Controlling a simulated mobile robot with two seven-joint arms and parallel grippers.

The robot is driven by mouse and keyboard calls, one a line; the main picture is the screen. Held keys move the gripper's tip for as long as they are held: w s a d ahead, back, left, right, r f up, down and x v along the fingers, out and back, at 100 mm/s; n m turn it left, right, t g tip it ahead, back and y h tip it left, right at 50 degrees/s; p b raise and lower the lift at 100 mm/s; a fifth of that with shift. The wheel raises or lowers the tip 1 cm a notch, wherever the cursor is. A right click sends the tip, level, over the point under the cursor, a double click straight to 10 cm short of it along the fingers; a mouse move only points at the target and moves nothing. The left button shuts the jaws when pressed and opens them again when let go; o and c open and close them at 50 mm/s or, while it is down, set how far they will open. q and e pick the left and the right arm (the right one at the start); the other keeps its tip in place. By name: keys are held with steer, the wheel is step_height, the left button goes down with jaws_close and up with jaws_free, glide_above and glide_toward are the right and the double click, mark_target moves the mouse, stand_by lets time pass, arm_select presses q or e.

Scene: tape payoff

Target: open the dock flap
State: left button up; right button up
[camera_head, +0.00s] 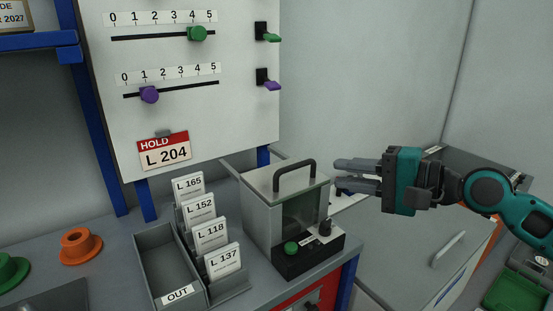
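A grey box-shaped unit (262,218) stands on the bench, with a black arched handle (294,168) on its top and a dark see-through front panel (303,210). No part is labelled as the dock flap, so I cannot tell for sure which part it is. The top looks closed. My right gripper (338,175) is just right of the unit, near handle height, pointing left. Its dark fingers look apart, with nothing seen between them. It appears clear of the handle. My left gripper is not in view.
A slider board (200,125) rises behind. An orange part (80,245) lies further left.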

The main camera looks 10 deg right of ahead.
mark_target(297, 167)
steer(key=p+x, duration=0.2)
steer(key=x, duration=1)
steer(key=shift+w+a+r, duration=0.1)
steer(key=shift+w+a, duration=0.2)
steer(key=shift+a, duration=0.05)
jaws_close()
